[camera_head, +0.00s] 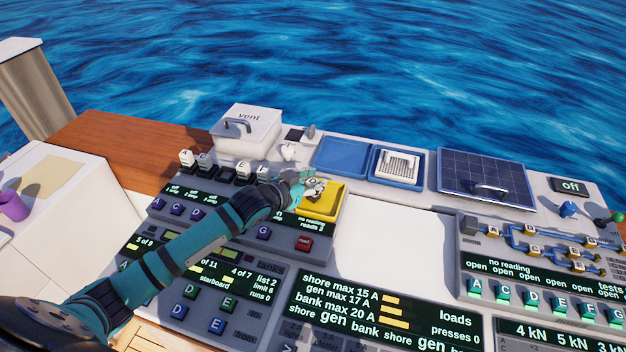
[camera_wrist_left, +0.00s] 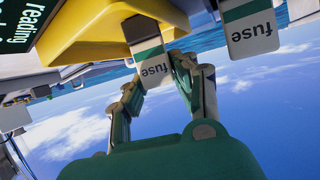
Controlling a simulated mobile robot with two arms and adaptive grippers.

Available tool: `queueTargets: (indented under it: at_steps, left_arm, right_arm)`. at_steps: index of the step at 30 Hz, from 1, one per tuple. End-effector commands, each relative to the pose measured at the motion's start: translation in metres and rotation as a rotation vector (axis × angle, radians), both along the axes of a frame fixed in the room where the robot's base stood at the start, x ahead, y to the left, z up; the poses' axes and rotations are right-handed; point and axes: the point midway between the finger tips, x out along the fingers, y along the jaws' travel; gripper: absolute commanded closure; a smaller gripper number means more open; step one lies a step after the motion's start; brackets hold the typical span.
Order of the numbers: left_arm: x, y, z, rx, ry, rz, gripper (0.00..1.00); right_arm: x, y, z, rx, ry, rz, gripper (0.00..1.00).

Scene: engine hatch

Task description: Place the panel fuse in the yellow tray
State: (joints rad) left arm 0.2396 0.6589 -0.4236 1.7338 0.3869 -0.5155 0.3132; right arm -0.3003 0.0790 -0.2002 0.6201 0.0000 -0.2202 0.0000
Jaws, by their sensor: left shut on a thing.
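The yellow tray (camera_head: 326,207) sits on the console, right of the left-hand panel's fuse row. My left arm reaches across that panel, and my left gripper (camera_head: 308,184) is at the tray's back left corner. In the left wrist view, the gripper (camera_wrist_left: 160,75) is shut on a white fuse (camera_wrist_left: 152,66) with a green band, right beside the yellow tray (camera_wrist_left: 95,32). A second, similar fuse (camera_wrist_left: 250,32) is apart from the fingers at the upper right. The tray's inside is partly hidden. My right gripper is out of view.
A white vent box (camera_head: 247,130) stands behind the panel. Blue trays (camera_head: 341,157) and a solar panel (camera_head: 487,180) lie along the back edge. A blank white area (camera_head: 392,245) right of the yellow tray is clear. Panels with buttons and switches fill the front.

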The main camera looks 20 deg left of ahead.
Motion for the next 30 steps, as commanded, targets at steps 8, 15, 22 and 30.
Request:
queueTargets:
  at_steps: [8, 15, 22, 30]
  left_arm:
    - [0.000, 0.000, -0.002, 0.000, 0.000, 0.000, 0.58]
    - [0.000, 0.000, -0.002, -0.001, 0.000, 0.000, 0.49]
    - [-0.007, 0.003, 0.003, -0.001, 0.000, 0.000, 0.49]
    - [-0.057, 0.016, 0.022, 0.004, 0.001, -0.002, 0.49]
  right_arm:
    - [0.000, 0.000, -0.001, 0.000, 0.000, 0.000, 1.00]
    - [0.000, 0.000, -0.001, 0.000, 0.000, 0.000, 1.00]
    - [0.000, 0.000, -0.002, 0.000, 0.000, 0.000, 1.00]
    - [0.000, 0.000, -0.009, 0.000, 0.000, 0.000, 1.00]
